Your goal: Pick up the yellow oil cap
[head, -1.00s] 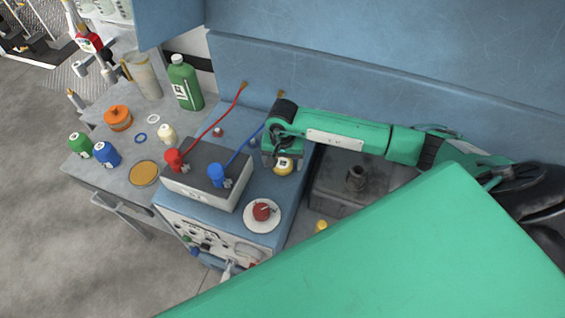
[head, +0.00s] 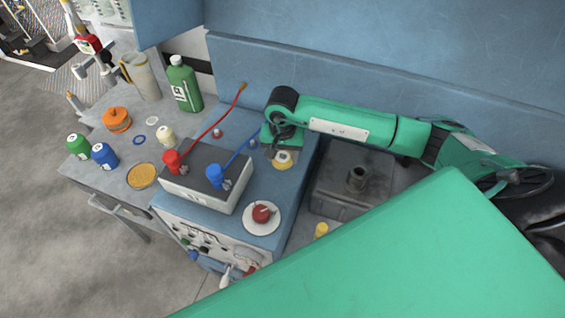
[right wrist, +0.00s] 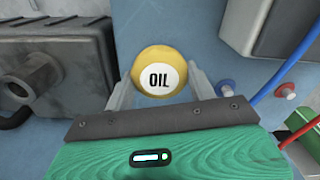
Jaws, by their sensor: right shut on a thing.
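The yellow oil cap (right wrist: 160,72) is round, with a white label reading OIL, and sits between the two fingers of my right gripper (right wrist: 160,84) in the right wrist view. In the head view the cap (head: 282,161) shows just below the right gripper (head: 283,150), at the right part of the blue bench top (head: 288,187). The right gripper is shut on the cap. I cannot tell whether the cap touches the bench or is clear of it. My left gripper is not in view.
A battery (head: 205,185) with red and blue terminal clamps stands left of the cap. A dark grey tank (head: 340,185) with a neck is to the right. A red knob (head: 261,213) is in front. Bottles and a jug (head: 144,75) stand on the left table.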

